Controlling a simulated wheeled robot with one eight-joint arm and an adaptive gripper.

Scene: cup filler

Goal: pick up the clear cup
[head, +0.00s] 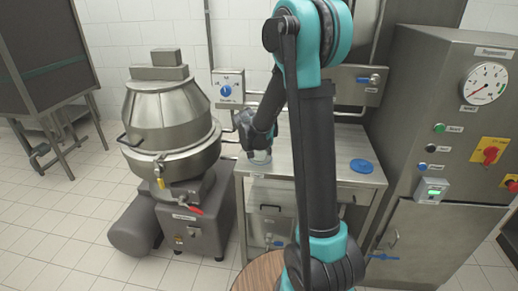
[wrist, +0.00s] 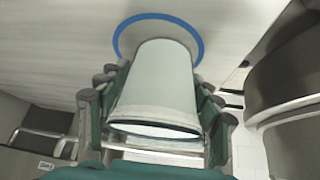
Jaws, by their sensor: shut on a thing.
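The clear cup (wrist: 158,85) shows in the wrist view as a pale, see-through cup between the two fingers of my gripper (wrist: 155,105). The fingers are shut on it from both sides. Its far end lies over a blue ring (wrist: 190,23) on the steel surface; I cannot tell whether it touches that surface. In the head view the cup (head: 259,157) is small, just below my gripper (head: 258,143), at the left end of the steel table (head: 320,156). My gripper hides its upper part there.
A blue disc (head: 361,166) lies at the table's right side. A steel mixing drum (head: 168,115) stands left of the table, close to my gripper. A control cabinet (head: 440,140) with a gauge stands at the right. Mid-table is partly hidden by my arm.

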